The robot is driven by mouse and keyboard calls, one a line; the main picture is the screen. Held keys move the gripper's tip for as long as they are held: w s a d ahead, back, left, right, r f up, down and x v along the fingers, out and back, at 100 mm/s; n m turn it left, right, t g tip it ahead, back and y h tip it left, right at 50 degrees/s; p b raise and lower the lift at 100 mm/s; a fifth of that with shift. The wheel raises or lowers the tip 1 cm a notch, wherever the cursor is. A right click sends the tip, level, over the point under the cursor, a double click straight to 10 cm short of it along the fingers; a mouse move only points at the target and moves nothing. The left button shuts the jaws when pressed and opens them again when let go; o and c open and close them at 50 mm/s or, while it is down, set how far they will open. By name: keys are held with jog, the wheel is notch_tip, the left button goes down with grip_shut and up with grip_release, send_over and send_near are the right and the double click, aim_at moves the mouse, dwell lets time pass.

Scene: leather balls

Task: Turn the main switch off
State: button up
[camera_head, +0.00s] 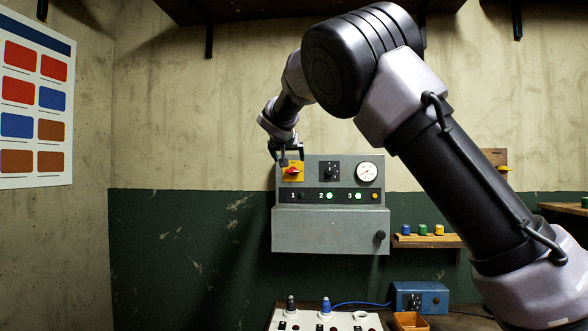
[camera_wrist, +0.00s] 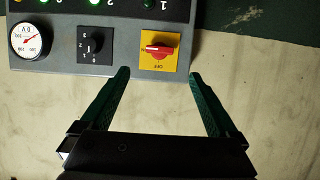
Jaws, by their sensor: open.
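The main switch is a red rotary knob (camera_wrist: 158,49) on a yellow plate (camera_wrist: 172,64) on the grey control panel. Its handle lies level across the plate, with a pale mark at its left end in the wrist view. "OFF" is printed upside down below the knob there. In the head view the red knob (camera_head: 292,171) shows at the panel's upper left. My gripper (camera_wrist: 159,74) is open and empty, its green fingers spread on either side of the plate's lower edge in the wrist view. In the head view my gripper (camera_head: 290,155) is just above the plate, apart from the knob.
Beside the switch are a black selector (camera_head: 330,171) and a round gauge (camera_head: 367,171). Below are numbered lamps; 2 and 3 glow green (camera_head: 329,196). A shelf with coloured pieces (camera_head: 424,241) is at right. A blue box (camera_head: 420,297) and white board (camera_head: 340,322) stand below.

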aim_at(292, 169)
jog(key=x, duration=0.9)
jog(key=shift+f, duration=0.1)
jog(key=c, duration=1.4)
